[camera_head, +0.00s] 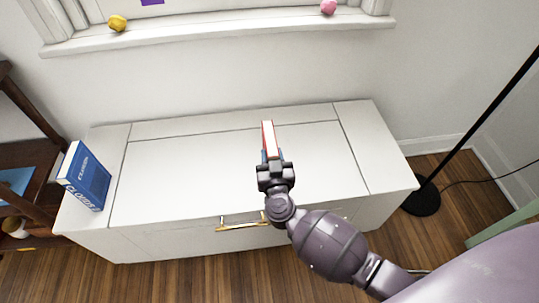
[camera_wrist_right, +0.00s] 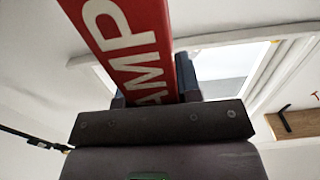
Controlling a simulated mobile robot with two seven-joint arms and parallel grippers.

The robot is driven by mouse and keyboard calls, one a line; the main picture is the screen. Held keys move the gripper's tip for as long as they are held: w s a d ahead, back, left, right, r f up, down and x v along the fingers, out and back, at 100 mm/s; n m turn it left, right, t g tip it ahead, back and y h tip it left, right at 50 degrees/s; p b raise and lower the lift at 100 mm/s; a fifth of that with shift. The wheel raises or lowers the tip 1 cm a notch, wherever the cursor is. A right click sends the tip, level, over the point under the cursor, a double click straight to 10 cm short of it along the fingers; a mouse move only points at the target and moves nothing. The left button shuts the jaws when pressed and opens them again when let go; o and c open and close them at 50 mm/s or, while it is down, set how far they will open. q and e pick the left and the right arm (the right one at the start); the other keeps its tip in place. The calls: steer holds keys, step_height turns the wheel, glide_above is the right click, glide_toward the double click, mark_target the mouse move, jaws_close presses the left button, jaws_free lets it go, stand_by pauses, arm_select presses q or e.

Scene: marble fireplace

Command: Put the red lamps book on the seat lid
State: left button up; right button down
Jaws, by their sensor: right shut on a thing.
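The red lamps book (camera_head: 269,139) is held upright, edge-on, in my right gripper (camera_head: 271,160) over the middle of the white seat lid (camera_head: 200,179). In the right wrist view the red cover of the book (camera_wrist_right: 128,45) shows large white letters reading "AMP", and my right gripper (camera_wrist_right: 155,92) is shut on it. I cannot tell whether the book's lower edge touches the lid. My left gripper is not in view.
A blue book (camera_head: 84,178) stands on the left end of the white bench. A yellow object (camera_head: 117,23) and a pink object (camera_head: 328,7) sit on the window sill (camera_head: 220,29). A black floor lamp base (camera_head: 421,198) stands right of the bench. The lid is clear on both sides.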

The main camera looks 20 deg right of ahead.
steer(key=shift+r, duration=0.3)
steer(key=shift+f, duration=0.2)
steer(key=c, duration=0.8)
jaws_free()
